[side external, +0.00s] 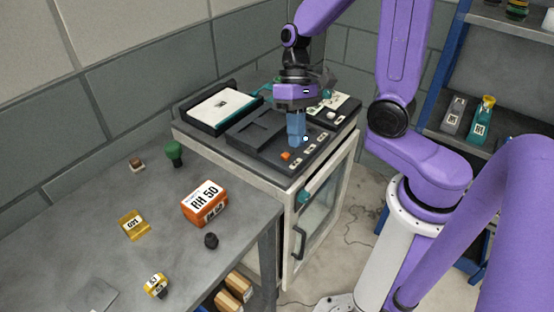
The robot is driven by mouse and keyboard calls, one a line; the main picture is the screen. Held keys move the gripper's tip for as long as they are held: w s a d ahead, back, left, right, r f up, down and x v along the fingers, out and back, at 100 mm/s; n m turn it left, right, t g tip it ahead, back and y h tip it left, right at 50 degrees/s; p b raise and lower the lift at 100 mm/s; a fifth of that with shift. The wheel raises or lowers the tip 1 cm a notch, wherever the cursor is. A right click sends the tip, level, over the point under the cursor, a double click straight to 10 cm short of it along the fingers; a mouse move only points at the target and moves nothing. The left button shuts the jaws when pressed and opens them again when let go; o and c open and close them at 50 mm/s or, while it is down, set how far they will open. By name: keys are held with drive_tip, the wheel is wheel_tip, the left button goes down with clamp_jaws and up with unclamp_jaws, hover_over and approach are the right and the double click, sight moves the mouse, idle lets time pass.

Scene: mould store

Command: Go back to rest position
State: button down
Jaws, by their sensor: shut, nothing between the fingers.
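My gripper (297,138) points down over the dark panel on top of the white cabinet (349,160). Its blue fingers are together with nothing held between them. The fingertips are close to the panel, near an orange part (285,156) and a row of small light-coloured labelled parts (309,149). I cannot tell from this view whether the fingertips touch the panel. My purple arm reaches in from the right.
A white-topped dark box (222,108) stands on the cabinet's left. The grey table (110,225) holds an orange RH 50 box (204,203), a green-topped item (174,152) and yellow labelled pieces (134,225). Shelving with bottles (483,121) stands behind my arm at right.

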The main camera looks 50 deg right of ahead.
drive_tip(key=s+r+n+t+h, duration=0.3)
drive_tip(key=s+n, duration=1)
drive_tip(key=shift+a+r+h, duration=0.15)
drive_tip(key=shift+a+h, duration=0.1)
drive_tip(key=shift+h, duration=0.05)
